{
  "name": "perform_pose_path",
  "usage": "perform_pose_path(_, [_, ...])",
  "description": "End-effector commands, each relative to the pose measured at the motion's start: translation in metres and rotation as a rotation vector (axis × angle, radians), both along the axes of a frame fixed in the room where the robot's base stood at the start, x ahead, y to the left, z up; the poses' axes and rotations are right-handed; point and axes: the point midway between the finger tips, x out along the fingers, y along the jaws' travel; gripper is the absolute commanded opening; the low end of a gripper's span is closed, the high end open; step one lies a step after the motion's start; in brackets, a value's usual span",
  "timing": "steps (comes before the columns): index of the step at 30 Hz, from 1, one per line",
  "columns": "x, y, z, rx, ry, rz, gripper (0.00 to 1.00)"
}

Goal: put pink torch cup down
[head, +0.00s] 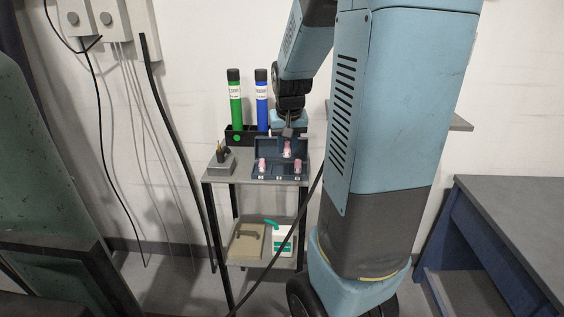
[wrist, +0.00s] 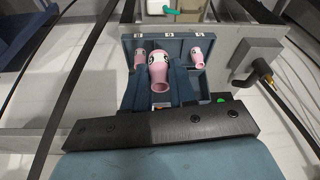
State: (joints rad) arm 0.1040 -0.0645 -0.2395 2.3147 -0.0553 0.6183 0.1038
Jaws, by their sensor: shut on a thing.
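My gripper (wrist: 159,82) is shut on a pink torch cup (wrist: 158,72), which sits between the two dark blue fingers with its wide open end toward the wrist camera. In the head view the held cup (head: 287,149) shows below my wrist, over the dark blue case (head: 272,144) on the cart. Two more pink cups stand in the case, a left one (head: 262,165) and a right one (head: 298,167). In the wrist view they flank the held cup, left (wrist: 139,57) and right (wrist: 198,57). I cannot tell whether the held cup touches the case.
A grey block with a dark tool (head: 221,163) stands left of the case on the cart top (head: 217,179). Behind it, a green bottle (head: 235,100) and a blue bottle (head: 262,100) stand in a black holder. A black cable (head: 265,262) crosses before the cart.

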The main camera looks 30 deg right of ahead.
Motion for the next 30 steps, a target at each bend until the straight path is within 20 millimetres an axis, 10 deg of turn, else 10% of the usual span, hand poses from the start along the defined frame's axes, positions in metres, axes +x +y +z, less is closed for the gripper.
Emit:
perform_pose_path(15, [0.061,-0.018,-0.056,0.000,0.003,0.001,0.00])
perform_pose_path(30, [0.076,-0.023,-0.089,0.001,0.003,-0.001,0.00])
